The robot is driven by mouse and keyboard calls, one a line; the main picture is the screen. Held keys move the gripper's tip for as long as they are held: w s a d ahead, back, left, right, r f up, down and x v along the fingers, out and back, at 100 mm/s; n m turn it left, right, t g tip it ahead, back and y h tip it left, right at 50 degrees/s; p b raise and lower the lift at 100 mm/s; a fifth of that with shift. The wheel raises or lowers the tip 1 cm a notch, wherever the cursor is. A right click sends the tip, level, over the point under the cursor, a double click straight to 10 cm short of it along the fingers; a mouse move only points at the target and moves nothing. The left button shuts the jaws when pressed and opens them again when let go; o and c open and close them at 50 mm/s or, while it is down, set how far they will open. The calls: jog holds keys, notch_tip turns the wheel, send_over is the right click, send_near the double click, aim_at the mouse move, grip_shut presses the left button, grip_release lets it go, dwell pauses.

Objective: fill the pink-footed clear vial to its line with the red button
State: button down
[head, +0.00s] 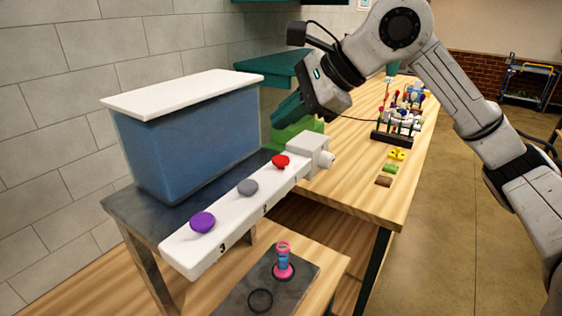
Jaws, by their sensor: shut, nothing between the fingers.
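The pink-footed clear vial (283,262) stands upright on a dark mat (300,281) below the white dispenser bar (224,217). Its body looks blue inside and its top is pink. Its line is too small to make out. The red button (281,161) sits on top of the bar at the far end, near the white valve block. My gripper (279,120) is shut and empty, above and behind the red button, apart from it. Its fingertips are partly hard to tell against the green block behind.
A grey button (248,187) and a purple button (203,222) share the bar. A tank of blue liquid (192,140) stands behind it. A dark ring (260,300) marks the mat left of the vial. A rack of vials (395,137) and small coloured blocks (390,168) sit on the far table.

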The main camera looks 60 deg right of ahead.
aim_at(286, 160)
notch_tip(286, 160, down, 3)
jog(key=shift+b, duration=0.85)
jog(key=shift+f+b, duration=0.65)
jog(key=shift+b, duration=0.2)
jog(key=shift+f+b, duration=0.95)
jog(key=shift+b, duration=0.6)
dwell(1.3)
dwell(0.4)
jog(key=shift+r+p, duration=0.3)
jog(key=shift+r, duration=0.7)
jog(key=shift+r+p, duration=1)
jog(key=shift+r, duration=1.5)
